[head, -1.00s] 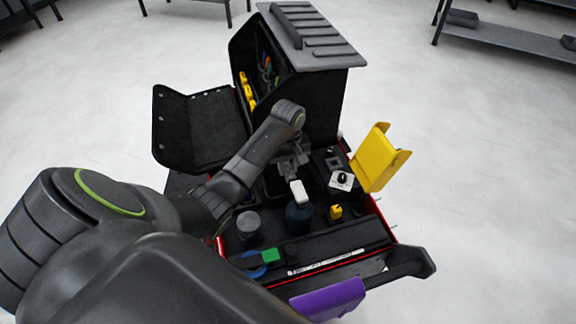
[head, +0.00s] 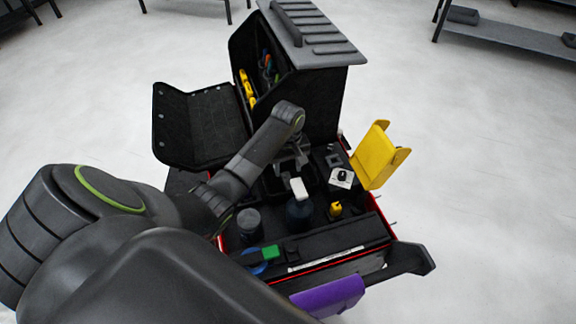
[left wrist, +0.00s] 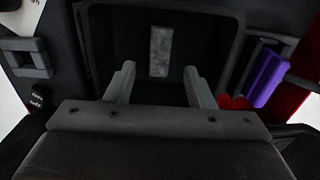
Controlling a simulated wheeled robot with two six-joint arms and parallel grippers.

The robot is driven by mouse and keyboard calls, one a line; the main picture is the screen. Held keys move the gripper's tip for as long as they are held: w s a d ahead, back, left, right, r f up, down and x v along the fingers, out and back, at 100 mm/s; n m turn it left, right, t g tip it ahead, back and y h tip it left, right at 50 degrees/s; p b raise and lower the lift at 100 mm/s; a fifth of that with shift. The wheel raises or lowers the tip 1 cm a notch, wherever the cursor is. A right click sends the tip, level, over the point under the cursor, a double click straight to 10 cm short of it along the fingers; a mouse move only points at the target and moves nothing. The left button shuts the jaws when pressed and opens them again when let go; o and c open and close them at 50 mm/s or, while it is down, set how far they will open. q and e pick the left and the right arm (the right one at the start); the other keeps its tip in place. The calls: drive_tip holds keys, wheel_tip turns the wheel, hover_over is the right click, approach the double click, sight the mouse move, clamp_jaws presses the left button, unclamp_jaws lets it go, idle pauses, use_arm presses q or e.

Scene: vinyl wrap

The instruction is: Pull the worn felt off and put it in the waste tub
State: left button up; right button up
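My left gripper (head: 290,158) is over the black waste tub in the middle of the cart. In the left wrist view the gripper (left wrist: 159,78) is open, its two fingers wide apart with nothing between them. A grey strip (left wrist: 160,51), which looks like the worn felt, lies inside the black tub (left wrist: 93,45), apart from both fingers. In the head view the gripper and arm hide most of the tub, and the felt is not visible. A purple piece (left wrist: 265,78) with a red part (left wrist: 235,103) sits beside the tub. My right gripper is out of view.
A white-topped bottle (head: 299,213) stands just in front of the tub. A yellow holder (head: 374,156) rises at the cart's right edge. A tall black case (head: 318,100) stands behind.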

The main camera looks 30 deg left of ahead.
use_arm(q)
wheel_tip(320, 180, up, 17)
drive_tip(key=p, duration=0.8)
drive_tip(key=shift+r+p, duration=0.2)
drive_tip(key=shift+p, duration=0.2)
